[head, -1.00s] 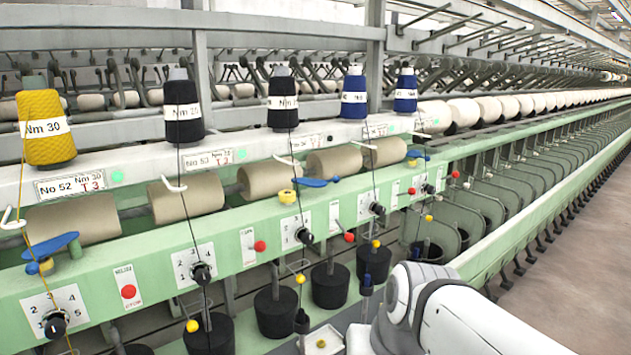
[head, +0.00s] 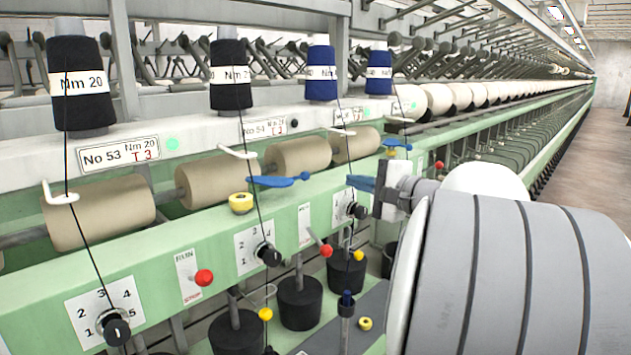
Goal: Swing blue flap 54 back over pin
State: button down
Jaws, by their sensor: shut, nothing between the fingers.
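The blue flap (head: 275,181) of station 54 lies on the green rail, under the label No 54 (head: 264,129). It points left to right and sits apart from the yellow-topped pin (head: 241,200), which stands uncovered just left of and in front of the flap. My gripper (head: 358,183), with blue fingertips on a white body, is to the right of the flap at about its height in the picture. Its tips point left and do not touch the flap. It is shut and empty. My arm hides the rail to the right.
A dark thread (head: 254,190) runs down from the black cone (head: 231,78) past the flap's left end. A white thread guide (head: 238,152) juts out above. Rotary knobs (head: 268,255) and a red knob (head: 326,250) stick out below. Another blue flap (head: 397,145) sits farther right.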

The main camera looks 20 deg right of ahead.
aim_at(325, 190)
jog(key=p+x, duration=0.2)
jog(key=x, duration=0.7)
jog(key=shift+a+r, duration=0.15)
jog(key=s+a, duration=0.1)
jog(key=s+a+p, duration=0.1)
jog(key=a, duration=0.1)
jog(key=shift+s+r, duration=0.25)
jog(key=shift+s, duration=0.05)
jog(key=shift+s+d, duration=0.1)
